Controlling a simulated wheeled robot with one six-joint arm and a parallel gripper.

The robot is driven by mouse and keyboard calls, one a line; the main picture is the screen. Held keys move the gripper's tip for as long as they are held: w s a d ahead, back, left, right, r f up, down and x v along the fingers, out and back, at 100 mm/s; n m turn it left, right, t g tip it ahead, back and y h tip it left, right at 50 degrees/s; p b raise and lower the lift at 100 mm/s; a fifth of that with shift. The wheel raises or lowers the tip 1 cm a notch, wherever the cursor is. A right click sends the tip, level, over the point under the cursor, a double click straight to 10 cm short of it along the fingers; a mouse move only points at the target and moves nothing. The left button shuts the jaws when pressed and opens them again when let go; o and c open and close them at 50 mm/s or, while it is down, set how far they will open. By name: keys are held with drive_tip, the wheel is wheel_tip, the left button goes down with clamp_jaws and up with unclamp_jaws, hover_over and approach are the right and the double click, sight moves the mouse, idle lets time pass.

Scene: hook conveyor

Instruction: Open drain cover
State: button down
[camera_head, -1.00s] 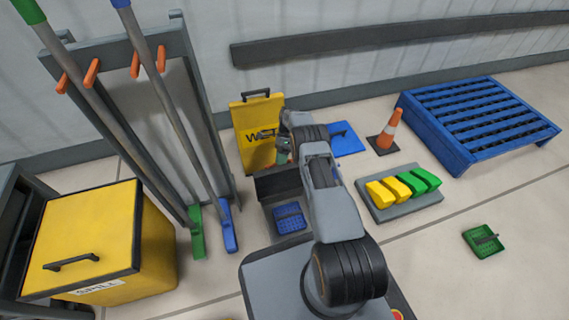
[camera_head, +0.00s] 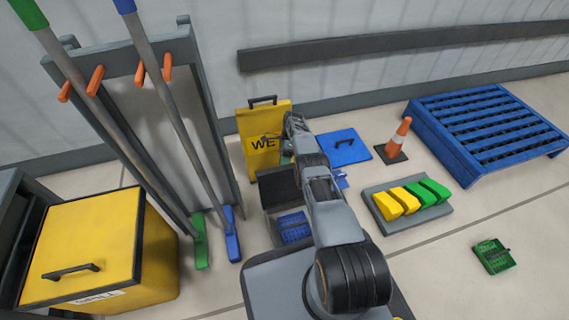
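A dark grey box-like drain (camera_head: 268,229) is set at floor level left of my arm, with a blue basket (camera_head: 293,227) inside. A dark panel (camera_head: 278,188), which looks like its cover, stands raised at the far side. My gripper (camera_head: 284,146) is at the arm's far end, in front of the yellow wet-floor sign (camera_head: 265,138). My arm partly hides it, and its finger opening is unclear.
A yellow spill bin (camera_head: 80,245) and a rack with green and blue tools (camera_head: 120,90) stand left. Right are a cone (camera_head: 396,140), a grey tray of yellow and green blocks (camera_head: 405,223), a green basket (camera_head: 493,256) and a blue pallet (camera_head: 485,130). The right floor is mostly clear.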

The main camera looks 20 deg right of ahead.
drive_tip(key=shift+s+a+f, duration=0.2)
drive_tip(key=shift+f, duration=0.25)
drive_tip(key=c, duration=1.4)
unclamp_jaws()
drive_tip(key=shift+o, duration=1.2)
drive_tip(key=shift+d+r, duration=0.1)
drive_tip(key=shift+d, duration=0.05)
drive_tip(key=shift+w+r, duration=0.1)
